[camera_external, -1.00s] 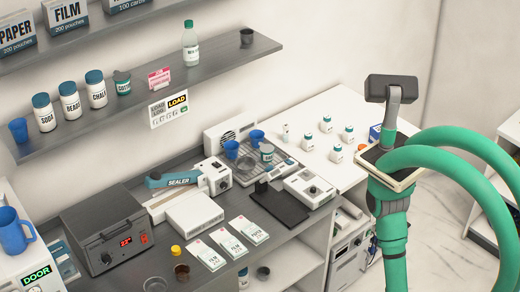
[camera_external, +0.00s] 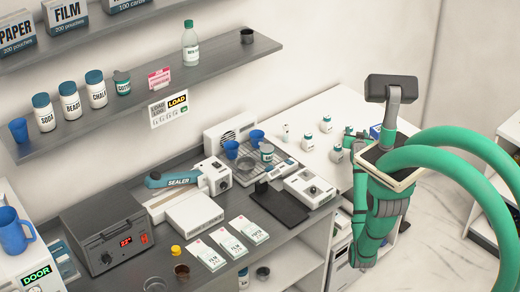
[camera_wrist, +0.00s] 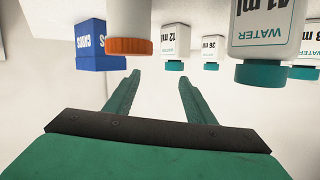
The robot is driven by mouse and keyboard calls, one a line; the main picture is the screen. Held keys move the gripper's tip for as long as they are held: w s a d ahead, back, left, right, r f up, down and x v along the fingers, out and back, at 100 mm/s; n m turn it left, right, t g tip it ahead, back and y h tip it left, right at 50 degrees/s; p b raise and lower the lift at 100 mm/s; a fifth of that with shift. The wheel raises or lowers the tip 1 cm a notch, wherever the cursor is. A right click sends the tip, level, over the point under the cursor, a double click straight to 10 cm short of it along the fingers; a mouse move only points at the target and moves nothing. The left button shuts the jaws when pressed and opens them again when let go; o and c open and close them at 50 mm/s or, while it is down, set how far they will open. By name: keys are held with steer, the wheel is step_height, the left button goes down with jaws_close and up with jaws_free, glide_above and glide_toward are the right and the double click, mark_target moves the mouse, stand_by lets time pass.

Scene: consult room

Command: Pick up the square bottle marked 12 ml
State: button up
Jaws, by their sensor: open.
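In the wrist view, which appears upside down, the square white bottle marked 12 ml (camera_wrist: 175,42) has a teal cap. It is ahead of my gripper (camera_wrist: 159,77), close to the line of the right finger. The gripper's two green fingers are apart with nothing between them. In the external view, my gripper (camera_external: 352,133) is over the white counter among the small teal-capped bottles. The labels there are too small to read, so I cannot tell which is the 12 ml one.
In the wrist view, a 41 ml water bottle (camera_wrist: 263,45) is close on the right, with a 36 ml bottle (camera_wrist: 211,48) behind. An orange-capped bottle (camera_wrist: 130,28) and a blue box (camera_wrist: 97,45) are on the left. A white counter (camera_external: 340,103) lies beneath.

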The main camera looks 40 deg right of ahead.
mark_target(350, 126)
steer(key=shift+n+g+y, duration=0.4)
steer(key=shift+n+g, duration=0.1)
steer(key=shift+g, duration=0.2)
steer(key=w, duration=0.1)
steer(key=w+d, duration=0.1)
steer(key=w, duration=0.1)
steer(key=w+d+f, duration=0.1)
steer(key=w, duration=0.1)
steer(key=shift+w, duration=0.1)
steer(key=shift+f+x, duration=0.1)
steer(key=shift+x, duration=1.4)
steer(key=shift+f+x, duration=0.15)
steer(key=shift+x, duration=1.35)
steer(key=shift+a, duration=0.2)
steer(key=shift+f, duration=0.1)
steer(key=c, duration=1.1)
